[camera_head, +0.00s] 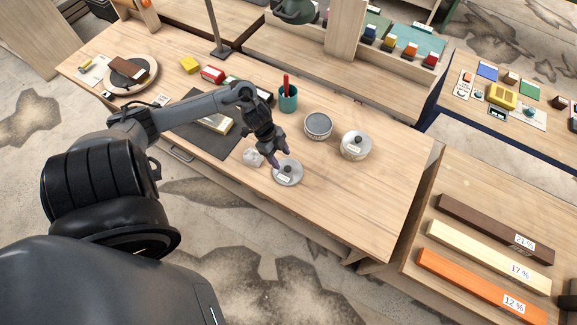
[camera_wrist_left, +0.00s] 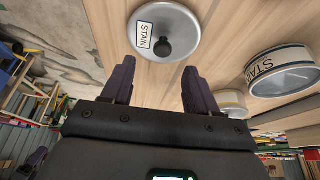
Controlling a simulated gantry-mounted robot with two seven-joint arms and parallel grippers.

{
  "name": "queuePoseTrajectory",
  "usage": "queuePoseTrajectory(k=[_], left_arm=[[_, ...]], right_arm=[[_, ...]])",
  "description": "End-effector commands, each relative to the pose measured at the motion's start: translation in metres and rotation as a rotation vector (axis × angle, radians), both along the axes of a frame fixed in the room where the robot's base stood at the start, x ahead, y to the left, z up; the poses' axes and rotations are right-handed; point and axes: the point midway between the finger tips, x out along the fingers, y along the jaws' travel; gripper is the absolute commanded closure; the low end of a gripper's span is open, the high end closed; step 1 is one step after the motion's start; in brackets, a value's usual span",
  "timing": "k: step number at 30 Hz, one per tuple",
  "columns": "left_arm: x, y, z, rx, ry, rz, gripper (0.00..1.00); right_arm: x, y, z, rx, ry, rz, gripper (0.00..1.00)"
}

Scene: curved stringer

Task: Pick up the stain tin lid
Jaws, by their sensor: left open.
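The stain tin lid (camera_head: 288,173) is a grey disc with a black knob and a white label. It lies flat on the wooden workbench (camera_head: 385,200) near the front edge. In the left wrist view the lid (camera_wrist_left: 165,30) reads STAIN and sits just beyond my fingertips. My left gripper (camera_head: 279,160) is open and empty, over the back left part of the lid. In the left wrist view its two dark fingers (camera_wrist_left: 157,78) are apart, with the knob ahead of the gap between them.
A teal cup (camera_head: 288,98) stands behind. The bench front right is clear.

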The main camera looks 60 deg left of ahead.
Motion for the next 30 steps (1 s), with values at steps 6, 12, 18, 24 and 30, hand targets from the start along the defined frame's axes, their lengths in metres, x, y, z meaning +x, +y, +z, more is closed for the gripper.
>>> queuePoseTrajectory(k=[6, 12, 18, 24, 30], left_arm=[[0.003, -0.005, -0.012, -0.001, 0.0, -0.001, 0.41], [0.01, -0.011, -0.032, -0.003, 0.0, 0.001, 0.41], [0.015, -0.017, -0.053, -0.003, 0.0, -0.001, 0.41], [0.016, -0.019, -0.059, 0.0, -0.001, -0.002, 0.41], [0.016, -0.019, -0.059, 0.0, -0.001, -0.002, 0.47]], right_arm=[[0.0, -0.001, -0.002, -0.005, 0.0, 0.003, 0.57], [0.0, -0.002, -0.006, -0.009, 0.001, 0.005, 0.57], [0.0, -0.002, -0.009, -0.009, 0.001, 0.005, 0.57], [0.0, -0.002, -0.009, -0.007, 0.001, 0.004, 0.57], [0.0, -0.001, -0.009, -0.003, 0.002, 0.002, 0.57]])
